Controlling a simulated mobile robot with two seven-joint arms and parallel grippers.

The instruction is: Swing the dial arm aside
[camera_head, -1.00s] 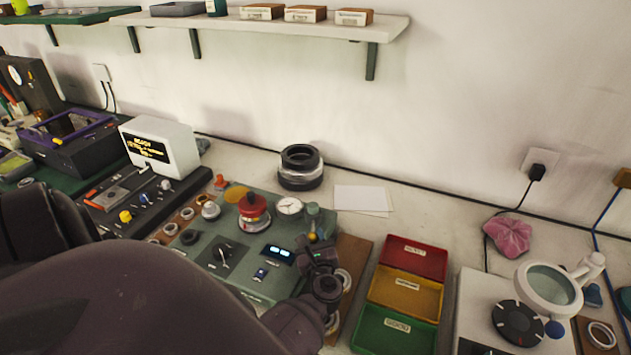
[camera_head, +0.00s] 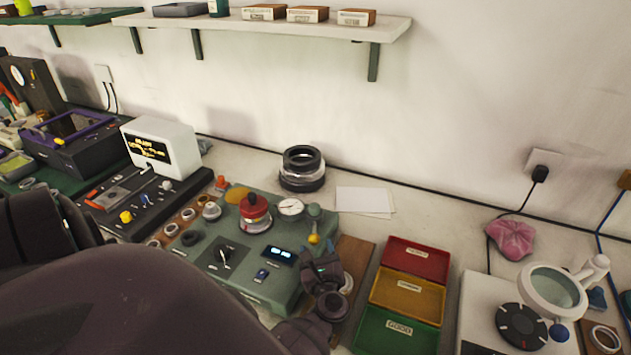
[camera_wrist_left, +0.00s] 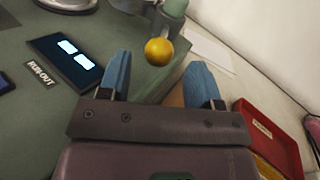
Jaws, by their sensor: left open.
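The dial gauge (camera_head: 290,207) has a round white face and sits at the back of the green run-out tester (camera_head: 270,290), beside the red-topped spindle (camera_head: 253,208). A grey-green post (camera_head: 314,210) stands at its right, with a yellow ball knob (camera_head: 314,239) in front. My left gripper (camera_head: 322,262) is at the tester's front right corner, just in front of the knob. In the left wrist view its blue fingers (camera_wrist_left: 160,82) are apart and empty; the yellow knob (camera_wrist_left: 158,51) shows between and beyond them. The dial face is out of the wrist view. My right gripper is not in view.
Red, yellow and green bins (camera_head: 402,288) stand right of the tester. A magnifier (camera_head: 553,290) is further right. Dark stacked rings (camera_head: 302,168) and white paper (camera_head: 364,200) lie behind. A display box (camera_head: 160,147) stands at the left.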

